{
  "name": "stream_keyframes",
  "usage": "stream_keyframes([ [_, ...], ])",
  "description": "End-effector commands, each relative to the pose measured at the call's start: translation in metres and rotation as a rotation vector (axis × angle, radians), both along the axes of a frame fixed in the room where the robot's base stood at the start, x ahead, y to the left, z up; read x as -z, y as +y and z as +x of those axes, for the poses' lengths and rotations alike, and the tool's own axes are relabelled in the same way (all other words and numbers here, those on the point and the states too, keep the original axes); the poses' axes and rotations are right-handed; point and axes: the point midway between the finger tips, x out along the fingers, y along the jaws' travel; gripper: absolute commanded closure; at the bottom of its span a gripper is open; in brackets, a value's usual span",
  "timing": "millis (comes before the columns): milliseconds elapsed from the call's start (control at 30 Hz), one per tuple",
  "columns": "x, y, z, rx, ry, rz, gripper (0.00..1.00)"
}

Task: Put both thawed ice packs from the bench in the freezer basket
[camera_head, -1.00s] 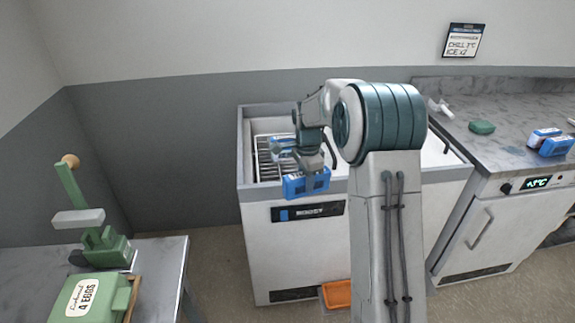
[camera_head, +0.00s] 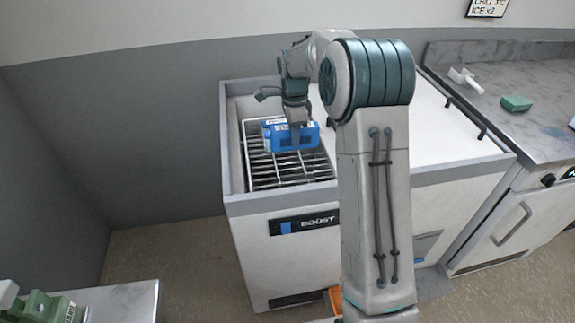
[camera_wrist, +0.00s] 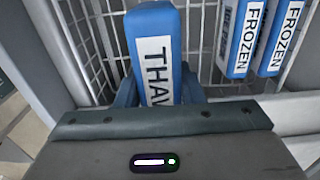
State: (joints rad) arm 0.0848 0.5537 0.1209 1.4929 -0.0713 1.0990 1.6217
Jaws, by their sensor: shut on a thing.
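A blue ice pack (camera_head: 308,138) is in my gripper (camera_head: 295,122), over the wire freezer basket (camera_head: 290,182) in the head view. In the wrist view the held pack (camera_wrist: 152,25) stands between my fingers, with a white label whose visible letters read "THAW". My gripper is shut on it. Two blue packs labelled "FROZEN" (camera_wrist: 241,38) (camera_wrist: 278,38) stand side by side in the basket to its right. Whether the held pack touches the basket floor I cannot tell. A blue item (camera_head: 572,124) is cut off at the bench's right edge of the picture.
The open chest freezer (camera_head: 262,215) has raised walls around the basket, and a white lid covers its right side (camera_head: 440,140). The bench (camera_head: 470,80) to the right holds a green block (camera_head: 516,103) and a white fitting (camera_head: 465,80). The basket's front part looks empty.

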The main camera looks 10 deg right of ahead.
Motion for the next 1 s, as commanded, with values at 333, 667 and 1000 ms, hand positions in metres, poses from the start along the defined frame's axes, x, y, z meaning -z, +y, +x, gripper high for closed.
stream_keyframes([
  [333, 0.045, 0.002, -0.001, -0.003, 0.004, 0.0, 0.98],
  [667, 0.082, 0.001, 0.0, -0.002, 0.001, -0.001, 0.98],
  [1000, 0.114, 0.0, 0.0, -0.001, -0.001, 0.0, 0.98],
])
